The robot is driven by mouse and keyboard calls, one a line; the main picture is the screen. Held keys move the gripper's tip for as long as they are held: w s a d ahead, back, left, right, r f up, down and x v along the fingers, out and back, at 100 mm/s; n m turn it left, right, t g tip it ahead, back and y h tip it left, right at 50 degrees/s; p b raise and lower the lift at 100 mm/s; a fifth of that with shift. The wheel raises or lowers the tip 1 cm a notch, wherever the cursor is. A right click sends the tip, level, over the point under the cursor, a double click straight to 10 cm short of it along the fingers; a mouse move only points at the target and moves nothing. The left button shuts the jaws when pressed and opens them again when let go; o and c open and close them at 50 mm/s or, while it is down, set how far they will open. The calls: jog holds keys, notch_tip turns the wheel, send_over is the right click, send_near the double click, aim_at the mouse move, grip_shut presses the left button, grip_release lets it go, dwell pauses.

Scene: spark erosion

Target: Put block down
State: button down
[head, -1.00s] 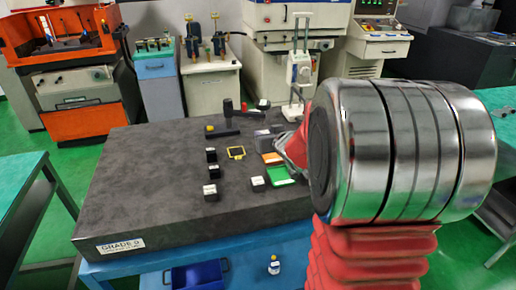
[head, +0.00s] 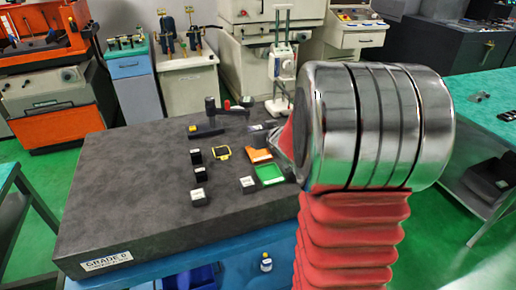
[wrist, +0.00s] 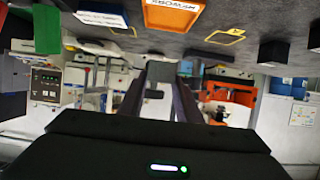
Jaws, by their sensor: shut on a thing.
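My gripper (wrist: 160,92) shows in the wrist view, with its two dark fingers reaching away from the camera. It is shut on a grey block (wrist: 160,76) at the fingertips. The picture there is upside down, with the dark stone table (wrist: 200,48) along the top. Whether the held block touches the table cannot be told.
A green tray (head: 270,174) and an orange tray (head: 259,156) lie beside my arm. A height stand (head: 283,70) rises at the back. The table's left part is bare.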

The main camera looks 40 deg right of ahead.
aim_at(259, 155)
jog(key=shift+f, duration=1.5)
jog(key=shift+f, duration=0.1)
jog(key=shift+f, duration=1.75)
jog(key=shift+f, duration=0.1)
jog(key=c, duration=1.3)
grip_release()
jog(key=shift+f, duration=0.1)
jog(key=shift+r, duration=0.2)
jog(key=shift+v, duration=6)
